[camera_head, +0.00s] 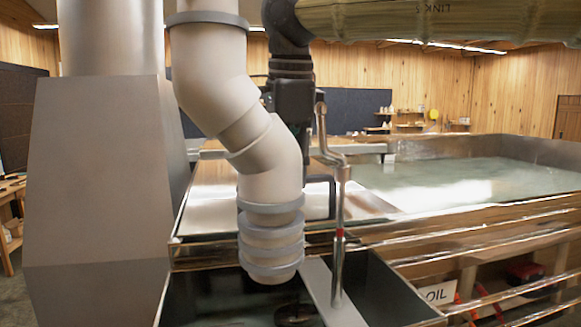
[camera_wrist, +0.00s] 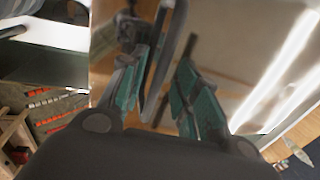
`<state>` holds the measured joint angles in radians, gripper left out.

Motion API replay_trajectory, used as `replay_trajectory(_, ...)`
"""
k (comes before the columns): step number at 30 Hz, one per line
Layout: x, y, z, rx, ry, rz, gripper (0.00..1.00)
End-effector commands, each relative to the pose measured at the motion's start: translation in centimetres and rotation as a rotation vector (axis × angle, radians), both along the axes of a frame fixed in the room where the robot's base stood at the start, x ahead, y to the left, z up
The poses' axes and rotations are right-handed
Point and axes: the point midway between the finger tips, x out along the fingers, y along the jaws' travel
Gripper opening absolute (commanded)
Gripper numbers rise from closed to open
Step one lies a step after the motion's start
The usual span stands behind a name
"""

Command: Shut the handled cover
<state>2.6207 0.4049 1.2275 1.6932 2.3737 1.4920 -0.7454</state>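The handled cover (camera_head: 212,198) is a shiny metal sheet over the near end of the evaporator pan, and it looks close to flat in the head view. Its dark bar handle (camera_head: 333,190) stands up from it, partly behind a thin metal pipe. In the wrist view the reflective cover (camera_wrist: 235,50) fills the back, and the dark handle (camera_wrist: 172,55) runs between the teal-padded fingers of my gripper (camera_wrist: 160,62). The fingers are apart, with a gap visible on the right finger's side. In the head view my fingertips are hidden behind the pipes.
A thick pale elbow pipe (camera_head: 215,90) and a thin metal pipe (camera_head: 341,220) stand close in front of the cover. A large grey stack (camera_head: 100,180) is at left. The open pan of liquid (camera_head: 470,180) lies to the right. A dark trough is below.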

Motion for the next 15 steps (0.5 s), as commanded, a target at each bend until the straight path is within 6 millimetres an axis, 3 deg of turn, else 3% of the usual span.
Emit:
replay_trajectory(10, 0.0, -0.1, 0.3, 0.000, -0.001, -0.001, 0.33)
replay_trajectory(15, -0.3, -0.1, 2.2, 0.001, -0.002, -0.001, 0.33)
